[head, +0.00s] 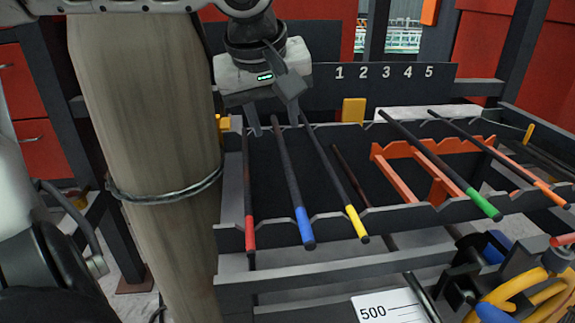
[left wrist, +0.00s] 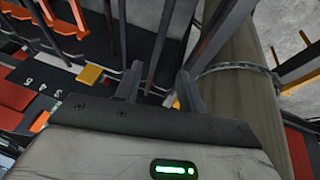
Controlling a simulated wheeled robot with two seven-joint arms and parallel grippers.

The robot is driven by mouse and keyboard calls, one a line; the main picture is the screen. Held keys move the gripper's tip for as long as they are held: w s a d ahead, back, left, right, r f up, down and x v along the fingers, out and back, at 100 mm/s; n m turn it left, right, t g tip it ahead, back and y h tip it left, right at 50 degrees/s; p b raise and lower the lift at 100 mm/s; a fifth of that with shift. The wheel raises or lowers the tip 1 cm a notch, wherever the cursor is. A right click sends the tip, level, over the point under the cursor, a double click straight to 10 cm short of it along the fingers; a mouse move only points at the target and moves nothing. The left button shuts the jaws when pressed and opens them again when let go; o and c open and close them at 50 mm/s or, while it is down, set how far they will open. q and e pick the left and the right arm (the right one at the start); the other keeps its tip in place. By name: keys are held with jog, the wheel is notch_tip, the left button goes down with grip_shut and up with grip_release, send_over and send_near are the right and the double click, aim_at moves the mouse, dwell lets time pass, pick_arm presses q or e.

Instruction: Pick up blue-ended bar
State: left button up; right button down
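The blue-ended bar (head: 293,190) is a dark rod lying in the notched rack, its blue end toward me at the front rail. It lies between a red-ended bar (head: 249,195) and a yellow-ended bar (head: 340,182). My left gripper (head: 272,122) is above the rack's back side, at the far end of the blue-ended bar, with its fingers apart. In the left wrist view the fingers (left wrist: 160,92) are also spread, and a dark bar (left wrist: 155,45) shows in line with the gap. Its coloured end is out of that view. My right gripper is not in view.
A green-ended bar (head: 450,172) and an orange-ended bar (head: 505,160) lie farther right. A thick grey-brown column (head: 145,160) with a wire ring stands close left of the rack. A panel numbered 1 to 5 (head: 385,85) stands behind. Blue and yellow coils (head: 530,290) are at lower right.

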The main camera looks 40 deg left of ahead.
aim_at(286, 158)
pick_arm(q)
jog(key=b+x, duration=0.1)
jog(key=x, duration=0.7)
jog(key=shift+w+d+f, duration=0.15)
jog(key=shift+f, duration=0.1)
jog(key=shift+r, duration=0.1)
grip_shut()
